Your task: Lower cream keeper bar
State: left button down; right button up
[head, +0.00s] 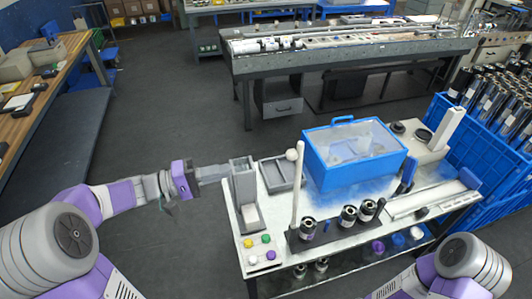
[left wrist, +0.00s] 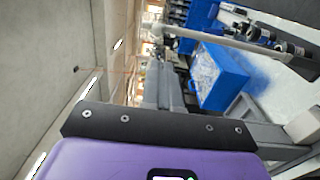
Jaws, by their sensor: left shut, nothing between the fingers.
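The cream keeper bar (head: 298,192) stands upright at the left end of a dark roller stand (head: 325,240), with a round knob at its top. In the left wrist view the bar (left wrist: 232,41) lies across the upper part of the picture. My left gripper (head: 219,173) is shut and empty. It is left of the bar and clearly apart from it, close to the upright grey holder (head: 243,190); I cannot tell whether it touches the holder. My right gripper is outside the picture; only part of my right arm shows at the lower right.
A blue case with a clear lid (head: 352,152) stands behind the stand. Several dark rollers (head: 349,216) stand along the stand, right of the bar. A grey tray (head: 281,173) and coloured buttons (head: 259,248) are on the bench. The floor left of the bench is clear.

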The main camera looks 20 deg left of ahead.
aim_at(286, 155)
pick_arm(q)
jog(key=x, duration=0.4)
jog(key=p+x, duration=0.1)
jog(key=x, duration=0.8)
jog(key=shift+w+d+r, duration=0.25)
jog(key=shift+d+r, duration=0.1)
